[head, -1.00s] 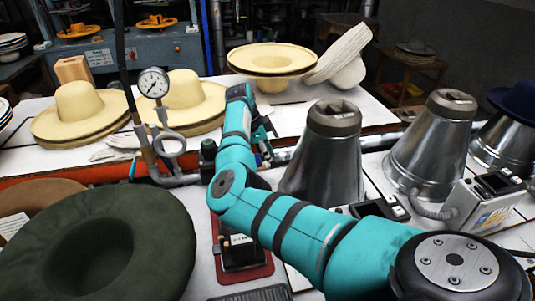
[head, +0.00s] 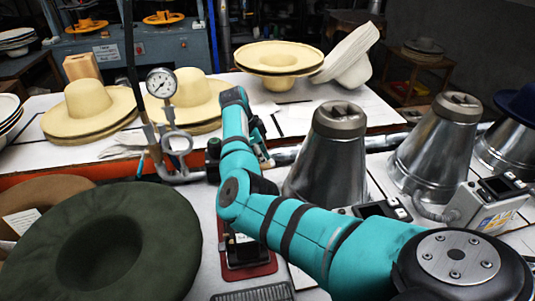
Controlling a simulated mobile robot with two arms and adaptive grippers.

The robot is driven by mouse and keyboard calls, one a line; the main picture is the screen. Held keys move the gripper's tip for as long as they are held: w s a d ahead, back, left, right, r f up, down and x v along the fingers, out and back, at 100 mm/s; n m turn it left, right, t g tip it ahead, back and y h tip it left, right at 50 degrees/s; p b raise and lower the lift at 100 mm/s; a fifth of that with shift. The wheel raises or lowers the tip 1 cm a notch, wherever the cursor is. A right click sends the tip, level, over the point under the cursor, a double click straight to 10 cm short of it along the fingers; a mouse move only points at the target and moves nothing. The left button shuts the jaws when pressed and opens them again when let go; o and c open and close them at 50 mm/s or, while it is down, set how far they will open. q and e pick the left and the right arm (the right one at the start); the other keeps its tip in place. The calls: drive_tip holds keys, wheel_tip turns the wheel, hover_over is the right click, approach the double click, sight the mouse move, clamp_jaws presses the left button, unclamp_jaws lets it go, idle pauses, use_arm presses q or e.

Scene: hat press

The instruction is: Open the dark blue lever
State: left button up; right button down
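My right arm, teal with black bands, reaches from the lower right to the middle of the head view. My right gripper (head: 262,136) is at its far end, beside the pipework and the metal cone, mostly hidden behind the wrist; I cannot tell whether it is open or holds anything. I cannot make out the dark blue lever for certain. A small blue strip (head: 140,165) shows at the left of the pipe below the pressure gauge (head: 161,83); I cannot tell whether it is the lever. My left gripper is out of view.
Metal cones (head: 325,165) stand at the right, with a control box (head: 487,203) in front. A dark green hat (head: 165,245) fills the lower left. Cream hats (head: 88,108) lie on the white table behind. A red-edged base plate (head: 250,270) lies under my arm.

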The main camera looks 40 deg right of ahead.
drive_tip(key=shift+w+a, duration=0.85)
drive_tip(key=shift+a, duration=0.05)
drive_tip(key=shift+w+a+f+b, duration=0.2)
drive_tip(key=shift+w+a+b, duration=0.2)
drive_tip(key=shift+w+b, duration=0.4)
drive_tip(key=shift+w+a+r+m+b, duration=0.2)
drive_tip(key=shift+w+m+b, duration=0.55)
drive_tip(key=shift+b, duration=1.05)
drive_tip(key=shift+d, duration=0.1)
